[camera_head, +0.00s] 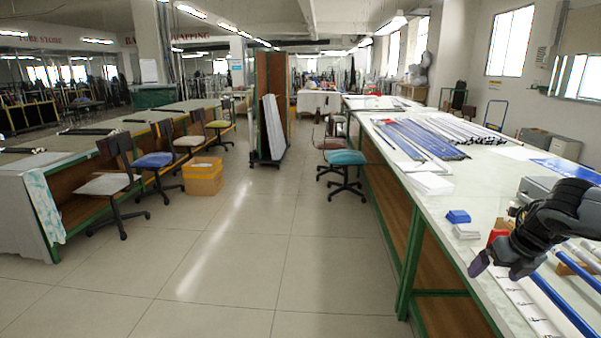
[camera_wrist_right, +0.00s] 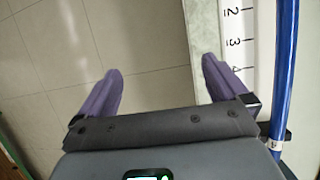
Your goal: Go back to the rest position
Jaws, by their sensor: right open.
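My right gripper (camera_head: 497,268) is at the right of the head view, over the front edge of the right-hand workbench (camera_head: 482,203). In the right wrist view its two purple fingers (camera_wrist_right: 160,70) are spread apart with nothing between them. The left finger is over the floor and the right one is over the bench edge. A blue rod (camera_head: 563,304) lies along the bench to the right of the gripper; it also shows in the right wrist view (camera_wrist_right: 284,75). My left gripper is not in view.
A white strip with numbers (camera_wrist_right: 236,45) lies beside the blue rod. A small blue block (camera_head: 457,216) and a white stack (camera_head: 467,231) are on the bench beyond the gripper. Many rods (camera_head: 420,138) lie farther back. The floor aisle (camera_head: 240,250) is clear.

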